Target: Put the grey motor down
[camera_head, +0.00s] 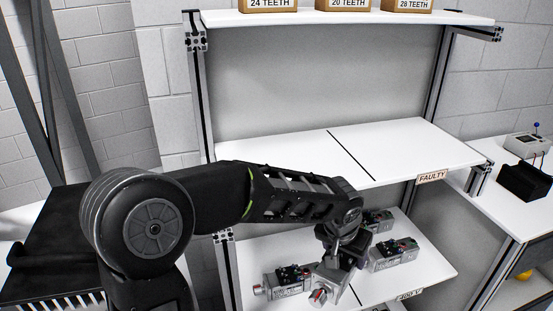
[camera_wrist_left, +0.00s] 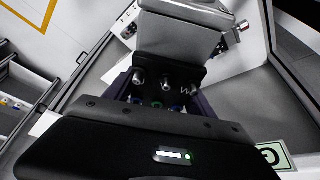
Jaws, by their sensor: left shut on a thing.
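My left gripper (camera_head: 345,258) reaches in from the left over the lower white shelf and is shut on a grey motor (camera_head: 330,284). The held motor has a reddish connector at its near end and hangs tilted beside another motor on the shelf. I cannot tell whether it touches the shelf. In the left wrist view the grey motor (camera_wrist_left: 178,40) shows as a large pale block beyond the dark gripper body, with the fingers mostly hidden. My right gripper is in neither view.
On the lower shelf (camera_head: 432,272) stand several motors: one left (camera_head: 287,281), one right (camera_head: 393,254), one behind (camera_head: 378,220). The upper shelf (camera_head: 285,150), with a FAULTY label (camera_head: 432,177), is empty. Metal posts flank the rack. A bench (camera_head: 510,205) stands right.

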